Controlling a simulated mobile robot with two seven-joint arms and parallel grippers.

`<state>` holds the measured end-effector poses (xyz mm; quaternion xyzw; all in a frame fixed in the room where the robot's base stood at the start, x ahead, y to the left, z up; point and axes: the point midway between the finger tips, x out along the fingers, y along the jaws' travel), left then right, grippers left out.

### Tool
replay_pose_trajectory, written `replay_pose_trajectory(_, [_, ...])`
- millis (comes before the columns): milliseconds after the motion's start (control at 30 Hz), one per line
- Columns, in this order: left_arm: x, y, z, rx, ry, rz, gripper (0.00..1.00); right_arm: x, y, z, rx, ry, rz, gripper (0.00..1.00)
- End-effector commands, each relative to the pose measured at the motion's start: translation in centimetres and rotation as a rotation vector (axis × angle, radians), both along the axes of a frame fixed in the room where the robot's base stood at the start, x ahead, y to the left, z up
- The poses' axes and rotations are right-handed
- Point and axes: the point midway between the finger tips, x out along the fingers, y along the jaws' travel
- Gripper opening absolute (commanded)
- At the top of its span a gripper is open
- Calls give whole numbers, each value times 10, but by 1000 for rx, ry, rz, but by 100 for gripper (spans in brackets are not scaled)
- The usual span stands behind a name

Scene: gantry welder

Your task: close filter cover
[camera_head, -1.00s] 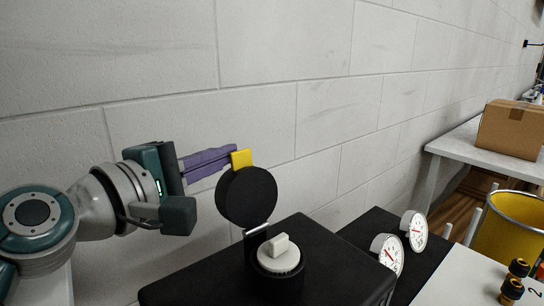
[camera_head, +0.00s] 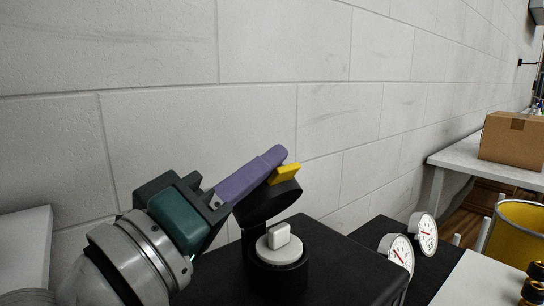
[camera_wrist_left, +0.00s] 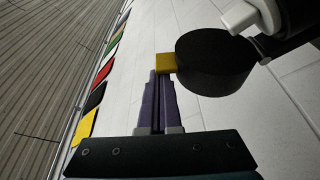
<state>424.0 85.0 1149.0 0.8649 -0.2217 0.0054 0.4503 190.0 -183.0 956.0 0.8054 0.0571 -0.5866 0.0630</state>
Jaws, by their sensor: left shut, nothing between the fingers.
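The filter cover is a round black lid (camera_head: 268,206) with a yellow tab (camera_head: 284,174). It is hinged on the black filter housing (camera_head: 278,276) and leans partly over it, still raised. A white insert with a raised grip (camera_head: 279,240) shows in the housing's opening. My left gripper (camera_head: 278,154) is shut and empty, its purple fingers lying behind and above the lid by the yellow tab. In the left wrist view the fingertips (camera_wrist_left: 159,76) are at the yellow tab (camera_wrist_left: 166,63) beside the black lid (camera_wrist_left: 215,62). My right gripper is not in view.
The housing stands on a black box (camera_head: 335,262) against a white block wall. Two round gauges (camera_head: 398,252) stand to the right. Farther right are a yellow bin (camera_head: 518,228) and a cardboard box (camera_head: 512,138) on a table.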

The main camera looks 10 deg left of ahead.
Motion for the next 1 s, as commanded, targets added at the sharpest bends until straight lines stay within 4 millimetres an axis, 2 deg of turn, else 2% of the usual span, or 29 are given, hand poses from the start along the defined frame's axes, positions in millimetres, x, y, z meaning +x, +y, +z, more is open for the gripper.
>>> replay_pose_trajectory(100, [-6,-8,-11,81,-61,-1,0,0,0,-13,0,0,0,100])
replay_pose_trajectory(400, [-16,-20,-23,231,-179,0,0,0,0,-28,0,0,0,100])
replay_pose_trajectory(1000, [-20,-26,-28,307,-239,1,0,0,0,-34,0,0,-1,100])
